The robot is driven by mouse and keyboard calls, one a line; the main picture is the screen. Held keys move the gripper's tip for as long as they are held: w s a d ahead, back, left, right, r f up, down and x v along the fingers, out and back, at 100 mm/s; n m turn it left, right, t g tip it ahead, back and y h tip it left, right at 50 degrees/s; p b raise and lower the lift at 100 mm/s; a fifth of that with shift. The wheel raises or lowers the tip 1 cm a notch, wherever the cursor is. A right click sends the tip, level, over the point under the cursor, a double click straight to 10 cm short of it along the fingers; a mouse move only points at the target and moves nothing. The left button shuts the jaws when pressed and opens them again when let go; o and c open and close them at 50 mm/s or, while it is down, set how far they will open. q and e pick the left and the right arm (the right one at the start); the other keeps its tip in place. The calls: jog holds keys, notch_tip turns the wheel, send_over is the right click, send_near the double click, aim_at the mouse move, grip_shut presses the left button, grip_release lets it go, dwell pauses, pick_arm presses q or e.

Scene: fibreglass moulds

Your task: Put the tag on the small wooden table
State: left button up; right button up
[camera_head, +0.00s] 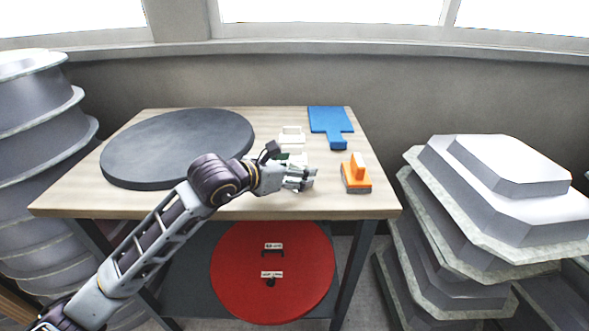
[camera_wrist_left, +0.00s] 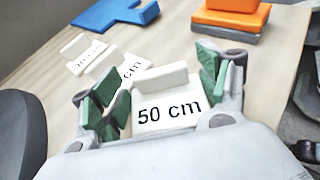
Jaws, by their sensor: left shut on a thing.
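A white tag (camera_wrist_left: 166,105) reading "50 cm", with a raised upright grip, sits between the green-padded fingers of my left gripper (camera_wrist_left: 155,90) in the left wrist view. My left gripper (camera_head: 302,179) is shut on this tag over the front part of a wooden-topped table (camera_head: 230,205). I cannot tell whether the tag touches the tabletop. Two more white tags, one at the back (camera_wrist_left: 84,56) and one partly hidden (camera_wrist_left: 128,68), lie beyond it. My right gripper is not in view.
On the tabletop are a dark round disc (camera_head: 180,145), a blue paddle-shaped piece (camera_head: 330,122) and an orange-handled block (camera_head: 356,174). A red disc (camera_head: 235,275) with small labels is below. Stacked grey moulds stand left (camera_head: 30,95) and right (camera_head: 510,165).

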pick_arm(q)
jog(key=shift+f, duration=0.1)
jog(key=o, duration=1)
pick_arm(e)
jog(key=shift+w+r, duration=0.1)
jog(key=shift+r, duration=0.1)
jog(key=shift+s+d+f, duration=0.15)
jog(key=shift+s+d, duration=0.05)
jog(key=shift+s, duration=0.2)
pick_arm(q)
jog(key=shift+s+a+r, duration=0.25)
jog(key=shift+a, duration=0.05)
jog(key=v, duration=0.9)
jog(key=shift+v, duration=1.05)
jog(key=shift+r, duration=0.1)
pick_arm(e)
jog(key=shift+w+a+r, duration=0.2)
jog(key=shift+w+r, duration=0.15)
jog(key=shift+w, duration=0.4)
